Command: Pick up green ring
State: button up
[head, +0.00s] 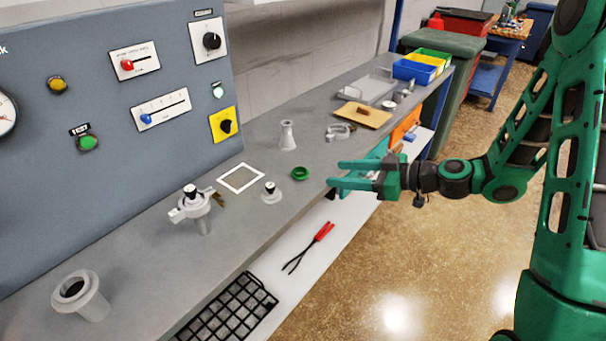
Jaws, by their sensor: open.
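The green ring (300,173) lies flat on the grey bench top, near the bench's front edge. My gripper (334,174) is green and sits just right of the ring, at the bench edge, with its two fingers pointing left toward it. The fingers are apart and nothing shows between them. The ring is in full view and appears clear of the fingertips. How high the gripper is above the bench is hard to tell.
A small grey knobbed piece (271,192) and a white square frame (241,178) lie left of the ring. A grey funnel-shaped part (287,135) stands behind it. A metal clamp (340,132) and tan board (363,115) are farther back. Red-handled tongs (322,233) lie on the lower shelf.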

aim_at(306, 172)
jog(key=x, duration=0.5)
jog(key=shift+w+a, duration=0.15)
jog(key=shift+a, duration=0.15)
jog(key=shift+f+x, duration=0.1)
jog(key=shift+x, duration=1.2)
jog(key=shift+f+x, duration=0.15)
jog(key=shift+x, duration=1.15)
jog(key=shift+d, duration=0.1)
jog(key=shift+c, duration=0.5)
jog(key=c, duration=0.7)
